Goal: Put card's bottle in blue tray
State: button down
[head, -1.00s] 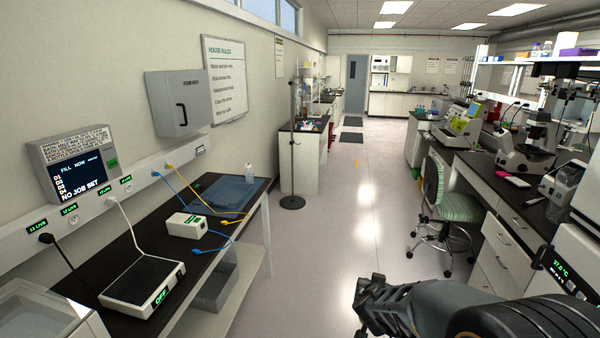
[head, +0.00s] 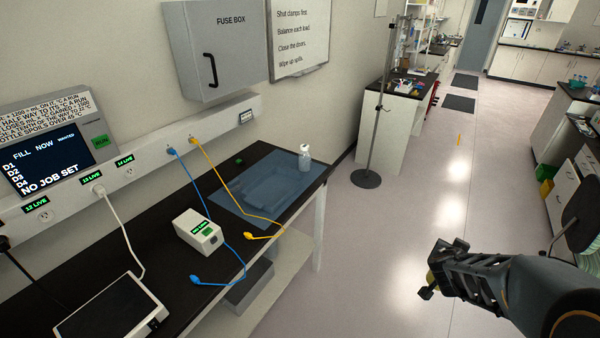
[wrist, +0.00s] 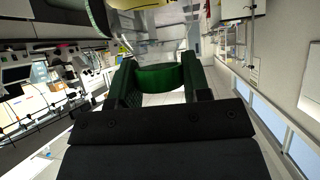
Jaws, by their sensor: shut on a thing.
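My gripper (head: 437,278) is out over the aisle floor, right of the bench and well apart from the tray. It is shut on a bottle whose dark green round cap (wrist: 160,78) sits between the fingers in the wrist view. The bottle's clear body (wrist: 158,45) shows beyond the cap. Only a small yellowish bit shows at the fingertips in the head view. The blue tray (head: 228,190) lies on the black bench, flat and see-through blue. A small white-capped clear bottle (head: 305,160) stands at its far right corner. I cannot read any card.
A yellow cable (head: 228,183) crosses the tray. A white box (head: 199,231) and blue cable plug (head: 196,280) lie in front of it. A stand pole (head: 380,110) on a round base rises past the bench end. The floor between bench and gripper is clear.

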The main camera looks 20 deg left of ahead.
aim_at(275, 189)
jog(key=i, duration=2.45)
jog(key=u, duration=4.1)
jog(key=i, duration=0.5)
jog(key=z, duration=0.05)
